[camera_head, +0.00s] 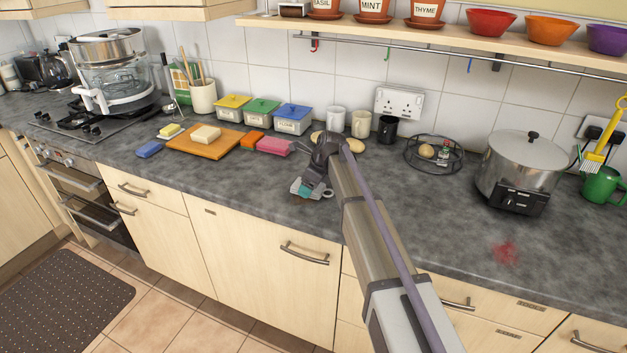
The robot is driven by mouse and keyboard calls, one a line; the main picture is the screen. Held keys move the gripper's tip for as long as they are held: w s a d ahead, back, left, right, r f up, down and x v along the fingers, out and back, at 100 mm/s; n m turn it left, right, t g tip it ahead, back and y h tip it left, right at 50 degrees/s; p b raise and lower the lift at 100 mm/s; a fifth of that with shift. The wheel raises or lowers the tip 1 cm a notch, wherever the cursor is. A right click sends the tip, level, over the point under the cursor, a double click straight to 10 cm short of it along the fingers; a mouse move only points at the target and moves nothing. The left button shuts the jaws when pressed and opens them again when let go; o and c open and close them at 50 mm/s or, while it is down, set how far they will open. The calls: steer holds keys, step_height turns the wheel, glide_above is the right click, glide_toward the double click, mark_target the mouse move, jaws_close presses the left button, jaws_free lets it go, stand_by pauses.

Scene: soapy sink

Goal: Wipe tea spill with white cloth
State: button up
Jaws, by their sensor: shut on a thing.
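My gripper (308,187) points down near the counter's front edge, left of the picture's middle. It is shut on a small pale thing, which looks like the white cloth, mostly hidden by the jaws. A small brown patch (300,201), which looks like the tea spill, shows just below the jaws at the counter edge; most of it is covered. A small white ring shape (327,194) shows right beside the gripper; I cannot tell what it belongs to. Whether the cloth touches the counter cannot be made out.
A red stain (505,252) lies on the grey counter (430,215) at right. A steel pot (525,165) and a wire basket (409,158) stand behind. Pink (273,146) and blue (149,149) sponges and a cutting board (190,145) lie left. Mugs (360,123) stand behind my gripper.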

mark_target(296, 206)
steer(key=shift+s+a, duration=0.3)
steer(key=shift+s, duration=0.3)
steer(key=shift+s+a, duration=0.25)
steer(key=shift+s, duration=0.4)
steer(key=shift+s+a, duration=0.3)
steer(key=shift+s, duration=0.3)
steer(key=shift+s+a+f, duration=0.1)
steer(key=shift+s+a, duration=0.15)
steer(key=shift+s, duration=0.35)
steer(key=shift+s+a+r, duration=0.1)
steer(key=shift+s+a, duration=0.2)
steer(key=shift+s, duration=0.3)
steer(key=shift+s+a+f, duration=0.1)
steer(key=shift+s+a, duration=0.15)
steer(key=shift+s, duration=0.35)
steer(key=shift+a+r+p, duration=0.15)
steer(key=shift+r+p, duration=0.25)
steer(key=shift+r, duration=0.05)
step_height(296, 206, up, 5)
steer(key=p, duration=0.5)
steer(key=shift+r, duration=0.1)
steer(key=shift+w, duration=0.1)
step_height(296, 206, up, 3)
steer(key=p, duration=0.3)
